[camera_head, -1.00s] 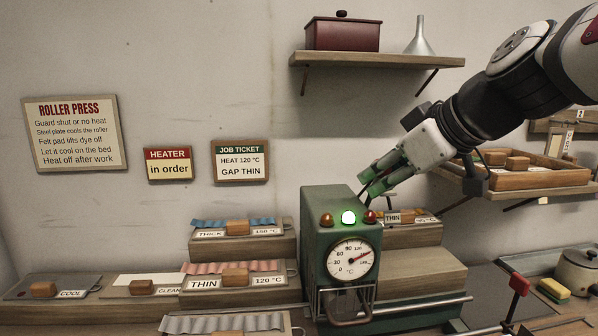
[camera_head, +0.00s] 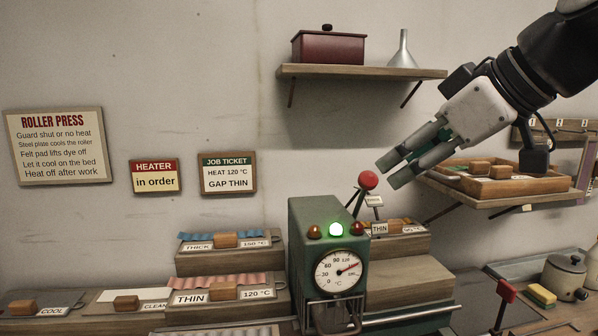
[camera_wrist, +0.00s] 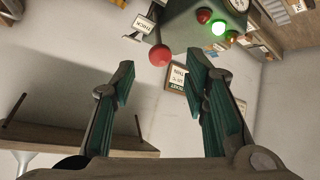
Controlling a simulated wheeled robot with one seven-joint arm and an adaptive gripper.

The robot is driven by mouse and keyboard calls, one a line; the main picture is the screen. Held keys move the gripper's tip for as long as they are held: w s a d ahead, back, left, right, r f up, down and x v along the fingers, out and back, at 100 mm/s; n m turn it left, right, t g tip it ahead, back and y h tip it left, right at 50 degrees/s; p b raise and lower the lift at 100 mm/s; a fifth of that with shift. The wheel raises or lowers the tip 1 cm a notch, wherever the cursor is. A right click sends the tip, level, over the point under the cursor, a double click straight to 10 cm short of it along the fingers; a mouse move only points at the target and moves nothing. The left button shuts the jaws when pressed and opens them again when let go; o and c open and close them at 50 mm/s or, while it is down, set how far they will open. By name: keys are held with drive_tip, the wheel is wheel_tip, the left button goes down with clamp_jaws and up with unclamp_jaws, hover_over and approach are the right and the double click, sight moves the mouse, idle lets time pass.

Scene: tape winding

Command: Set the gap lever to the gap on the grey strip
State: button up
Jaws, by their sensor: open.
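The gap lever is a red ball (camera_head: 368,180) on a dark stalk behind the top of the green press (camera_head: 312,220). My gripper (camera_head: 390,174) is open and empty, just right of the ball. In the wrist view, the red ball (camera_wrist: 160,57) shows beyond and between my open fingertips. A grey wavy strip (camera_head: 236,331) shows only partly at the bottom edge; its label is out of view.
The job ticket (camera_head: 228,174) reads heat 120 °C, gap thin. The press has a dial (camera_head: 338,272) and a lit green lamp (camera_head: 336,230). A shelf (camera_head: 375,72) hangs above. A wooden tray (camera_head: 500,185) lies under my arm. Another red-topped lever (camera_head: 506,290) stands lower right.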

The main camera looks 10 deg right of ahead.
drive_tip(key=shift+v, duration=1.4)
drive_tip(key=s+a+f+m+g+h, duration=0.2)
drive_tip(key=s+f+m+g, duration=0.2)
drive_tip(key=s+f, duration=0.75)
drive_tip(key=s+a+f+m+g+h, duration=0.3)
drive_tip(key=s+f, duration=0.5)
drive_tip(key=f, duration=0.6)
wheel_tip(320, 180, up, 15)
drive_tip(key=d+t+y+p, duration=0.1)
drive_tip(key=t+p, duration=0.1)
drive_tip(key=p, duration=1)
drive_tip(key=shift+w+d+f, duration=0.2)
drive_tip(key=shift+w+d, duration=0.1)
drive_tip(key=shift+w, duration=0.1)
